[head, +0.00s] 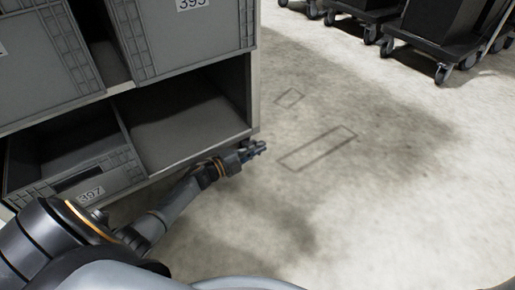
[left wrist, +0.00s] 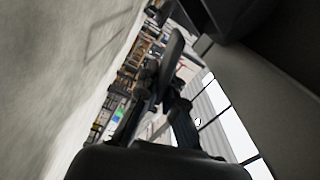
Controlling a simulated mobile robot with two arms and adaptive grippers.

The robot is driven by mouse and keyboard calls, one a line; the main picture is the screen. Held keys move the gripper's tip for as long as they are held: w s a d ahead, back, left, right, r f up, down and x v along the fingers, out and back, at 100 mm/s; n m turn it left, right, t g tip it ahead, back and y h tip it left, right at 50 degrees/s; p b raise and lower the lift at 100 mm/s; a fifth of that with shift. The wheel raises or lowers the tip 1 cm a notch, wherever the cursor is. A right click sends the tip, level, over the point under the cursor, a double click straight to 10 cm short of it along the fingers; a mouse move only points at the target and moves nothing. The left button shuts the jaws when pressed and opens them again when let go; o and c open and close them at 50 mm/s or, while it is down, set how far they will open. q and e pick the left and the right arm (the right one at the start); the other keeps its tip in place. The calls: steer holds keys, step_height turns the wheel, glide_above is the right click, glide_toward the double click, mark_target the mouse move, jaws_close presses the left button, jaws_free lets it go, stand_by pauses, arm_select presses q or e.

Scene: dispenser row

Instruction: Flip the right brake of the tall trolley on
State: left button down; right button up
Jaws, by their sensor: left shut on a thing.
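The tall trolley (head: 254,95) is the grey rack at the left of the head view, with large grey bins in it. My left arm reaches along its lower front. My left gripper (head: 257,148) is low, by the trolley's bottom right corner. In the left wrist view the fingers (left wrist: 160,100) are close together on a dark, paddle-shaped part, which looks like the right brake (left wrist: 173,48). Whether the brake is on or off I cannot tell. In the head view the gripper and corner hide the brake. My right gripper is not in view.
Dark wheeled trolleys (head: 440,35) stand at the top right. The concrete floor (head: 400,190) between is clear, with thin rectangular outlines marked on it.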

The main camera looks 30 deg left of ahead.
arm_select(q)
steer(key=shift+f, duration=0.15)
steer(key=shift+d+f+m, duration=0.1)
steer(key=shift+f+m, duration=0.3)
steer(key=shift+m, duration=0.6)
steer(key=shift+f+m, duration=0.45)
steer(key=shift+m, duration=0.5)
steer(key=shift+f+m, duration=0.45)
steer(key=shift+m, duration=0.5)
steer(key=c, duration=1.5)
jaws_free()
steer(key=v, duration=1.2)
steer(key=shift+f, duration=0.1)
